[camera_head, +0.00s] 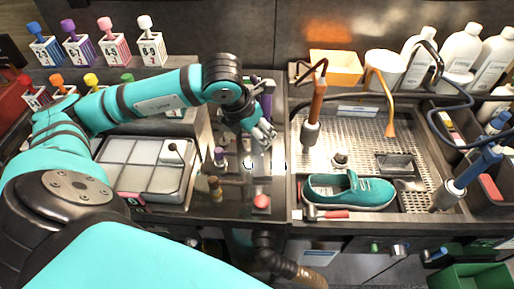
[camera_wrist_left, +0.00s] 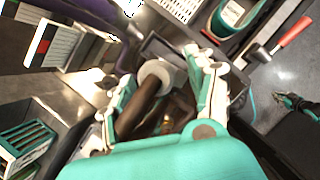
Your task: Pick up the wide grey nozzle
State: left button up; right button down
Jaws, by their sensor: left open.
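My left gripper (camera_head: 264,134) reaches down over the dark work surface left of the sink. In the left wrist view its fingers (camera_wrist_left: 168,98) are spread. Between them is a dark brown cylindrical piece with a wide, pale grey round end (camera_wrist_left: 157,74). This may be the wide grey nozzle, but I cannot tell for sure. The fingers stand on both sides of it, and I cannot tell whether they touch it. In the head view the gripper largely hides that spot.
A teal sneaker (camera_head: 347,190) lies at the sink's front edge, with a red-handled tool (camera_head: 326,214) in front. A compartment tray (camera_head: 146,198) lies farther left. White bottles (camera_head: 461,48) stand back right.

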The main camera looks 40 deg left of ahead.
pick_arm(q)
jog(key=shift+x, duration=1.05)
grip_shut()
